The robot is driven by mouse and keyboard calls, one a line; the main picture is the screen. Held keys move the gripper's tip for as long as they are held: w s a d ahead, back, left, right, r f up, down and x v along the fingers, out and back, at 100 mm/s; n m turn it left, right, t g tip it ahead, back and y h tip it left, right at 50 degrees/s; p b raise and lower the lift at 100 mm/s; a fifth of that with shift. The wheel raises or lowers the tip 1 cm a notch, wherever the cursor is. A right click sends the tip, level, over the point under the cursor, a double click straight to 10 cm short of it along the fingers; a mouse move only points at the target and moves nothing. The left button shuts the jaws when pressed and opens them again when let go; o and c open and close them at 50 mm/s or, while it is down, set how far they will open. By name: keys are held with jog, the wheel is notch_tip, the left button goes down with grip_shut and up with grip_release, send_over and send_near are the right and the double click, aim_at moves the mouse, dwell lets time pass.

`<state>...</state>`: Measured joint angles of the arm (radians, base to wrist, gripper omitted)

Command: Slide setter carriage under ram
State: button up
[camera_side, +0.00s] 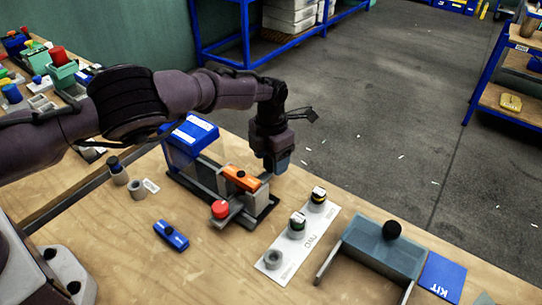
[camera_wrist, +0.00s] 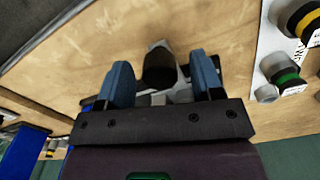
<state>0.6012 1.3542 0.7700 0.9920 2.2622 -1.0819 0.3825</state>
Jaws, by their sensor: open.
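A press (camera_side: 222,190) stands on the wooden bench, with a blue housing (camera_side: 192,135) at its back left. An orange block (camera_side: 241,178) sits across its grey rails, and a red knob (camera_side: 220,209) is at the front. I cannot tell for certain which part is the setter carriage. My gripper (camera_side: 277,166) points down at the far right end of the press, beside the orange block. In the wrist view my gripper (camera_wrist: 163,75) is open, with a dark round knob (camera_wrist: 159,68) between its blue fingers. Contact with the knob cannot be told.
A white board (camera_side: 297,245) with several fittings lies right of the press. Beyond it are a grey-blue tray (camera_side: 375,258) with a black knob and a blue KIT mat (camera_side: 443,277). A blue part (camera_side: 171,236) and grey ring (camera_side: 137,190) lie left. The front bench is clear.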

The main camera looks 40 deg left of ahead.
grip_shut()
jog(key=a, duration=1.2)
jog(key=shift+a, duration=0.4)
jog(key=shift+c, duration=0.6)
grip_release()
jog(key=shift+a, duration=0.1)
jog(key=shift+o, duration=0.6)
jog(key=shift+d+r, duration=0.1)
jog(key=shift+d, duration=0.1)
notch_tip(320, 180, up, 13)
